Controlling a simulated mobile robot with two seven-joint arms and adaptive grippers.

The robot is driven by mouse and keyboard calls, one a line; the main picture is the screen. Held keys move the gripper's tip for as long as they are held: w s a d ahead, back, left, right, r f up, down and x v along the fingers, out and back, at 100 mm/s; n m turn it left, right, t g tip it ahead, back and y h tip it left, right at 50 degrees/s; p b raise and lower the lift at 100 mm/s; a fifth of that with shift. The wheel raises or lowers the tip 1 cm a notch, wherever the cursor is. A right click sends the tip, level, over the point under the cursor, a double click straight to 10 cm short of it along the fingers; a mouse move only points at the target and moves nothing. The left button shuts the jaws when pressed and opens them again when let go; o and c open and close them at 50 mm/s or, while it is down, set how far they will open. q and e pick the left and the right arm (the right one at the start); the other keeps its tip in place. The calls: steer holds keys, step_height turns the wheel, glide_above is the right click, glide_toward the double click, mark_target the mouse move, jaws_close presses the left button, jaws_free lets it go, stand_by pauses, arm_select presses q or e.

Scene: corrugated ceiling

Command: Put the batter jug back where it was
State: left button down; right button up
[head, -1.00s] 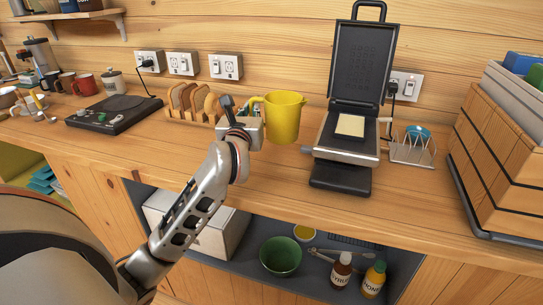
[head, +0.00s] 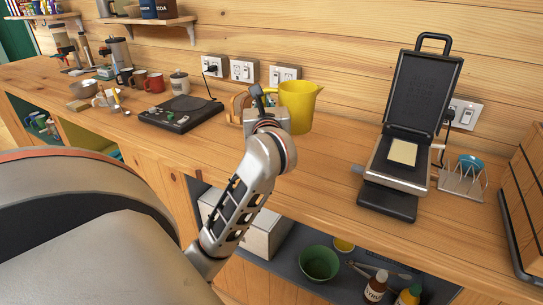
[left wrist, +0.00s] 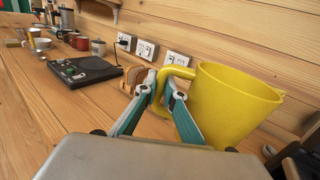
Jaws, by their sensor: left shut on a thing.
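The yellow batter jug (head: 297,104) is upright, held above the wooden counter in the head view. My left gripper (head: 264,108) is on the jug's left side, where its handle is. In the left wrist view, the jug (left wrist: 228,103) fills the right side, and the two fingers of my left gripper (left wrist: 164,88) close on its handle. The jug's base is partly hidden behind the finger in that view, and whether it touches the counter is hard to tell. My right gripper is not in view.
An open waffle iron (head: 400,165) with pale batter on its plate stands right of the jug. A black hotplate (head: 180,113) lies left. Counter (head: 335,160) is bare between jug and iron.

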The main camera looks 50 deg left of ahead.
arm_select(q)
step_height(320, 180, down, 15)
steer(key=b, duration=0.3)
steer(key=shift+r, duration=0.15)
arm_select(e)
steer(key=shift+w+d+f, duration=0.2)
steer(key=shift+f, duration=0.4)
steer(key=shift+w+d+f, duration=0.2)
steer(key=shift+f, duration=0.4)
arm_select(q)
steer(key=shift+f, duration=0.2)
